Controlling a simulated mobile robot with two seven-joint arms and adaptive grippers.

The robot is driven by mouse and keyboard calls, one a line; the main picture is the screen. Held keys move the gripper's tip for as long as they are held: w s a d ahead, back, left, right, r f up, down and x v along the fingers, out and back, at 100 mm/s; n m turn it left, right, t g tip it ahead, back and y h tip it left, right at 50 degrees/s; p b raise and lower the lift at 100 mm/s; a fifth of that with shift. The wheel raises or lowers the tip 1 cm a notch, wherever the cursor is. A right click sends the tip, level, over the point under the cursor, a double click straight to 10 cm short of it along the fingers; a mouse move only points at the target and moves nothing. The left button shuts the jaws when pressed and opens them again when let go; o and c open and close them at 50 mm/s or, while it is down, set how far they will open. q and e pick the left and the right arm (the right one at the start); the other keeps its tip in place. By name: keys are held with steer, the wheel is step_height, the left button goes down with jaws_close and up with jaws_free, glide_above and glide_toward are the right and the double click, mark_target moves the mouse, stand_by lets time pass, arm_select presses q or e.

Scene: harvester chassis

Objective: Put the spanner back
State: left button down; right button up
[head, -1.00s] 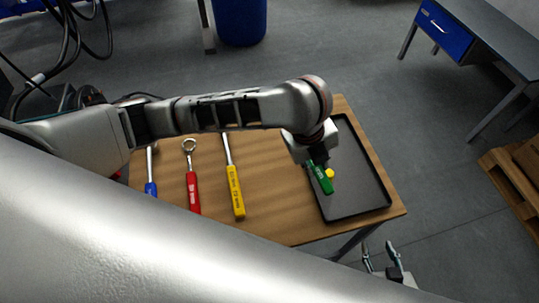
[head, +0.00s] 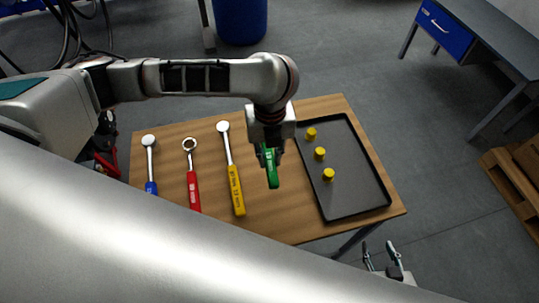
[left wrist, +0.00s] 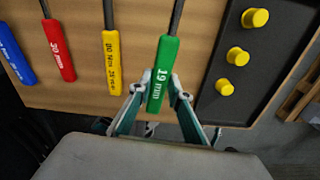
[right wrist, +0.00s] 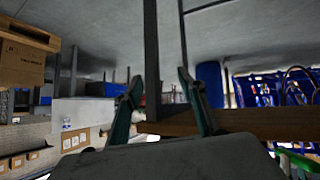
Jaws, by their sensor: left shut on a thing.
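My left gripper (head: 268,148) is shut on the green-handled spanner (head: 271,170), over the wooden table between the yellow-handled tool and the tray. In the left wrist view, the spanner's green handle (left wrist: 163,72), marked 19 mm, sits between the fingertips (left wrist: 160,90). Its metal shaft runs away from me out of the frame, and its head is hidden in the head view. I cannot tell whether it touches the table. My right gripper (head: 386,256) is open and empty beyond the table's front right edge; its fingers also stand apart in the right wrist view (right wrist: 163,90).
Blue (head: 150,170), red (head: 192,175) and yellow-handled (head: 233,175) tools lie in a row on the table (head: 270,220). A black tray (head: 352,195) at the right holds three yellow cylinders (head: 320,153). A strip of bare wood lies between the yellow tool and the tray.

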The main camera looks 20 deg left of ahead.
arm_select(q)
step_height(320, 180, down, 3)
steer(key=shift+r+b, duration=0.2)
steer(key=shift+b, duration=0.15)
steer(key=shift+f+b, duration=0.4)
steer(key=shift+f, duration=2.1)
arm_select(e)
steer(key=shift+w+a+r+y, duration=0.2)
steer(key=shift+w+a, duration=0.1)
steer(key=shift+a, duration=0.25)
steer(key=shift+w+a+r+y, duration=0.15)
steer(key=shift+w+a+y, duration=0.1)
steer(key=shift+a, duration=0.3)
steer(key=shift+r, duration=0.1)
arm_select(q)
steer(key=c, duration=1.8)
jaws_free()
arm_select(e)
steer(key=shift+d, duration=0.1)
